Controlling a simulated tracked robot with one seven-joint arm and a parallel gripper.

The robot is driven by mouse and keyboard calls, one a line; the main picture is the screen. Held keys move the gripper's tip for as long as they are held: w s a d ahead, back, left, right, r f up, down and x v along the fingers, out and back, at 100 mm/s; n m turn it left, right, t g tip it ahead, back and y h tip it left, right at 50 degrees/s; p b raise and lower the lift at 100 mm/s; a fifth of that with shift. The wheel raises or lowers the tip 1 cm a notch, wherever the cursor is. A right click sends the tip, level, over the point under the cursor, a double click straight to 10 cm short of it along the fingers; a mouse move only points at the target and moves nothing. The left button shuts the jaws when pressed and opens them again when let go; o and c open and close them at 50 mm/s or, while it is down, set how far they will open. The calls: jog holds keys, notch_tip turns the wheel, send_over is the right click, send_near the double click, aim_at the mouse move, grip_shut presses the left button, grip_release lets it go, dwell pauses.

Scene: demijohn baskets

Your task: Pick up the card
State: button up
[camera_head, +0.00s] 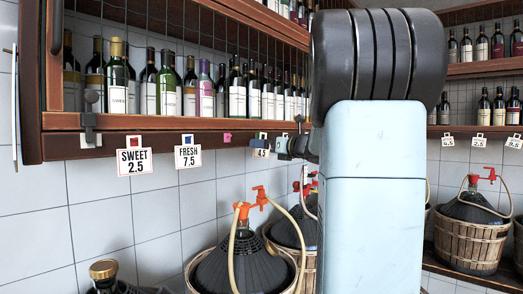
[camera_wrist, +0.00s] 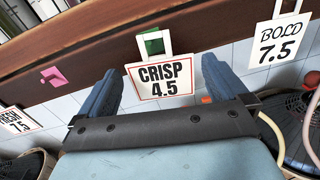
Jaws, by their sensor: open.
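A white card reading CRISP 4.5 (camera_wrist: 165,82) hangs from the brown shelf edge in the wrist view, under a holder with a green square (camera_wrist: 152,44). In the head view the card (camera_head: 261,153) is small and partly hidden. My gripper (camera_wrist: 162,68) is open and empty, with one blue finger to each side of the card in the picture. Whether the fingers are level with it in depth, I cannot tell. In the head view my gripper (camera_head: 291,146) shows just right of the card, partly hidden by my arm.
More cards hang along the edge: BOLD 7.5 (camera_wrist: 279,42), FRESH 7.5 (camera_head: 188,157) and SWEET 2.5 (camera_head: 135,161). A pink tag (camera_wrist: 53,77) sits on the wooden shelf edge (camera_head: 75,121). Wine bottles stand above; basketed demijohns (camera_head: 240,262) with hoses stand below.

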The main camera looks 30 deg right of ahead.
jog(key=shift+w+a, duration=0.2)
jog(key=shift+w, duration=0.35)
jog(key=c, duration=1)
jog(key=shift+o, duration=0.2)
jog(key=r, duration=0.4)
jog(key=s+r, duration=0.1)
jog(key=r, duration=0.2)
jog(key=shift+d+r, duration=0.1)
jog(key=shift+d, duration=0.1)
jog(key=d+v, duration=0.1)
jog(key=v, duration=1.8)
jog(key=shift+w, duration=0.25)
